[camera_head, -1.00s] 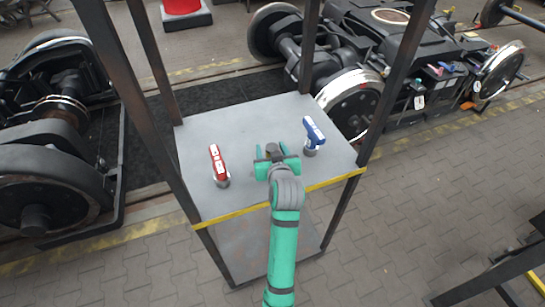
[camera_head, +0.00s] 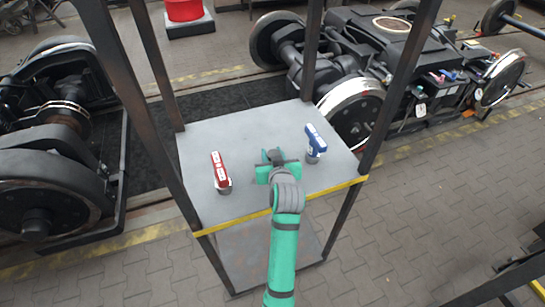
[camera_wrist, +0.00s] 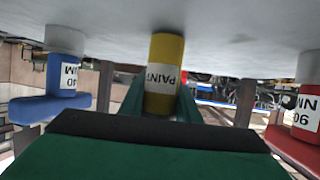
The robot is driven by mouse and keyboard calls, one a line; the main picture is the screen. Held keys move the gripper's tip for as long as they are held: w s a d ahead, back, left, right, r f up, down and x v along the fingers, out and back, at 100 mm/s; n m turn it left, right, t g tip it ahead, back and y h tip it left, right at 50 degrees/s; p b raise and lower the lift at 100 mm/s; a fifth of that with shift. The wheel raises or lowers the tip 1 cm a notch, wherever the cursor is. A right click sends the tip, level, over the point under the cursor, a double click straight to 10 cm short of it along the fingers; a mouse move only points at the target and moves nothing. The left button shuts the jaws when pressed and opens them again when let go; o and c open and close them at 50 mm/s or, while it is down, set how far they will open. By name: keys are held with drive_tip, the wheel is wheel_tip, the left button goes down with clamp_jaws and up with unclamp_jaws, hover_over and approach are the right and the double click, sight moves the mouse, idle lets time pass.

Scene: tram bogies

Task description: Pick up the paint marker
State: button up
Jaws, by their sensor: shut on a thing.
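The paint marker (camera_wrist: 164,75) is a yellow cylinder with a white label reading "PAINT" in the wrist view, where the scene appears upside down. My gripper (camera_wrist: 160,100) is shut on it, with one green finger on each side. The marker's end meets the grey shelf surface in that view; I cannot tell whether it is touching or slightly clear. In the head view my gripper (camera_head: 272,157) is low over the middle of the shelf, and it hides the marker.
A red tool (camera_head: 220,172) stands on the grey shelf (camera_head: 240,130) left of my gripper. A blue tool (camera_head: 316,140) stands to the right. Dark posts (camera_head: 393,80) rise at the shelf's corners. Wheeled bogies (camera_head: 350,100) stand behind and at the left.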

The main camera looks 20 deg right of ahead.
drive_tip(key=shift+r, duration=0.45)
drive_tip(key=s+r, duration=0.1)
drive_tip(key=r, duration=0.1)
drive_tip(key=s+r, duration=0.2)
drive_tip(key=r, duration=0.1)
drive_tip(key=s+r, duration=0.2)
drive_tip(key=r, duration=0.1)
drive_tip(key=shift+a, duration=0.2)
drive_tip(key=d+v, duration=0.1)
drive_tip(key=v, duration=0.8)
drive_tip(key=shift+s+a, duration=0.2)
drive_tip(key=shift+s, duration=0.2)
